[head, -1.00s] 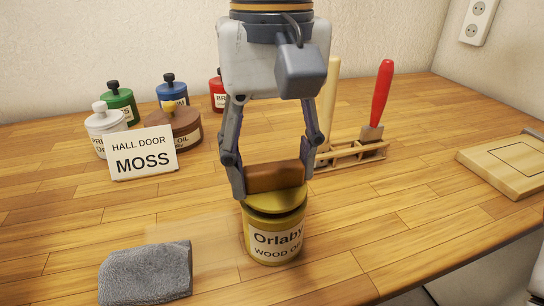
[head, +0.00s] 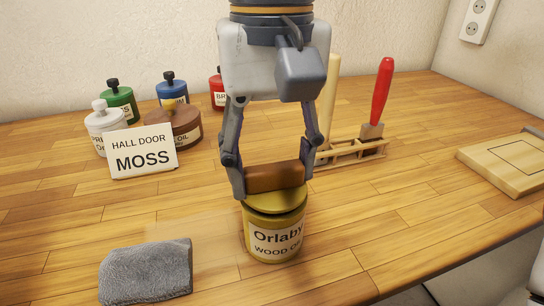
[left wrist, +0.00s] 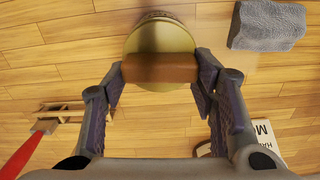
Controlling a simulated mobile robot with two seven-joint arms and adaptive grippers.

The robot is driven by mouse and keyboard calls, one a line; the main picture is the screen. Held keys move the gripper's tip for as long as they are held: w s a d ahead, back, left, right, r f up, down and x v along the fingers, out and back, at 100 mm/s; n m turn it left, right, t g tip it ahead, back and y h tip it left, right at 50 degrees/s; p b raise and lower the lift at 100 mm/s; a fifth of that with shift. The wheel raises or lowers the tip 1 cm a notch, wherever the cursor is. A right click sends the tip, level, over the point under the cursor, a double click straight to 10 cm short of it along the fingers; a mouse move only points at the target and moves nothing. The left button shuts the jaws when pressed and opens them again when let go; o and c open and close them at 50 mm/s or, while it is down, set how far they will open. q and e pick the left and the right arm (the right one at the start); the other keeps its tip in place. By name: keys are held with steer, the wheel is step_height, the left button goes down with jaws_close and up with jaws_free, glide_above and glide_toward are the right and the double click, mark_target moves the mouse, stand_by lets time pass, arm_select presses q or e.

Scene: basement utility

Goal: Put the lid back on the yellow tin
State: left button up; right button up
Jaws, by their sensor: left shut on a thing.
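The yellow tin (head: 274,242), labelled Orlaby wood oil, stands upright on the wooden worktop. Its yellow lid (head: 277,203) with a brown block handle (head: 275,178) is at the tin's top, roughly over the opening. Whether it is fully seated I cannot tell. My left gripper (head: 274,186) points down and is shut on the handle, one finger at each end. The left wrist view shows the handle (left wrist: 160,69) between the fingers, with the round lid (left wrist: 160,38) behind it hiding most of the tin. My right gripper is not in view.
A grey cloth (head: 146,270) lies front left. A "Hall door moss" sign (head: 143,152) stands before several small tins. A wooden rack (head: 350,153) with a red-handled tool (head: 382,92) is behind right. A wooden board (head: 505,165) lies far right. Worktop between tin and board is clear.

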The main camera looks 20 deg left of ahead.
arm_select(q)
steer(key=o, duration=1.7)
steer(key=shift+r, duration=3.5)
jaws_close()
steer(key=shift+f, duration=0.15)
steer(key=shift+f, duration=2.55)
